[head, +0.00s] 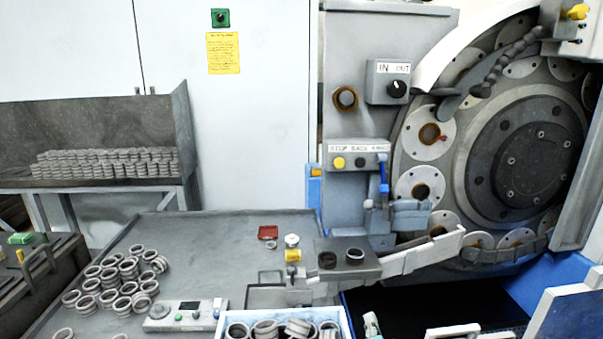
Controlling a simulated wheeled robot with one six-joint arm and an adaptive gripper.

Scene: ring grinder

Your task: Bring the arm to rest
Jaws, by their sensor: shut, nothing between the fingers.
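My gripper and arm do not show clearly in the head view, so I cannot see their pose. The ring grinder's large round disc (521,150) fills the right side, with round plates set around its rim. A chute (430,249) slopes from the disc down to a small grey block (342,262) with two dark rings on top. Loose metal rings (118,282) lie in a cluster on the grey table (215,235). More rings sit in a blue-edged white box (345,323) at the bottom edge, partly cut off.
A control box (185,315) lies on the table's front. A shelf (95,184) with stacked rings stands at the back left. A dark bench (45,275) is at the left edge. Button panels (357,154) are on the machine's front. The table's back middle is clear.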

